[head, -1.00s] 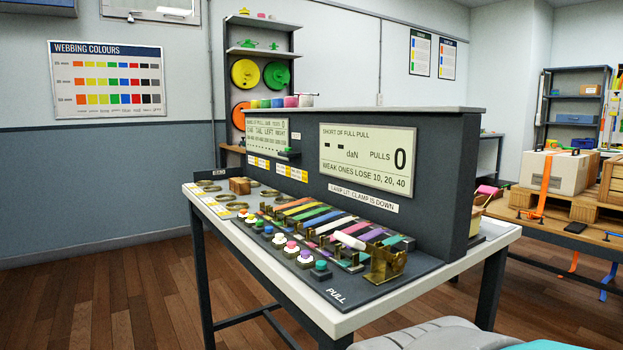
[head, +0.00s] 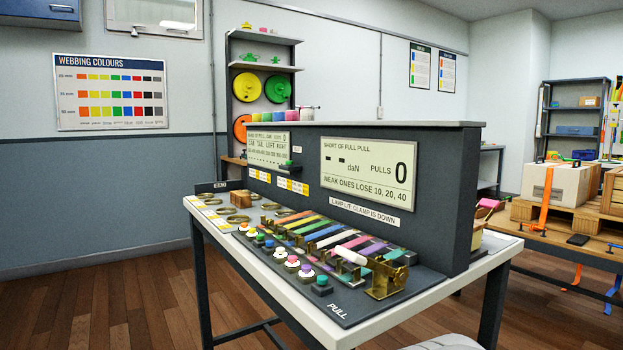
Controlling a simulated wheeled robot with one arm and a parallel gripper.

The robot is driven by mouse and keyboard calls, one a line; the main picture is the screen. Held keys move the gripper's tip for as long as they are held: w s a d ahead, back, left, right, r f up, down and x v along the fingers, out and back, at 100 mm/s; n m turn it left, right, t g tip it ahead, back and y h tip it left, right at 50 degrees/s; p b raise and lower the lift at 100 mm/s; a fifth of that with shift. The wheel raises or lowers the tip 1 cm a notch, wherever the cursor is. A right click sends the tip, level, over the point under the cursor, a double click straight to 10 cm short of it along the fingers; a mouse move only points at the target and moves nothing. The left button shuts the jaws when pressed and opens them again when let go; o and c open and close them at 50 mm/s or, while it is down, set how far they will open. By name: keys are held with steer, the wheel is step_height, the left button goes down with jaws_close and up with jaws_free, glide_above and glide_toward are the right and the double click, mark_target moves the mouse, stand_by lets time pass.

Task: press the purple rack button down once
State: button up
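My gripper is not in view.
Colourful webbing straps (head: 330,232) lie behind the buttons, with a brass clamp and white-handled lever (head: 351,255) at the near end. A display (head: 368,170) reads PULLS 0. A pallet with a box (head: 555,183) stands right. Floor (head: 100,300) at left is clear.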

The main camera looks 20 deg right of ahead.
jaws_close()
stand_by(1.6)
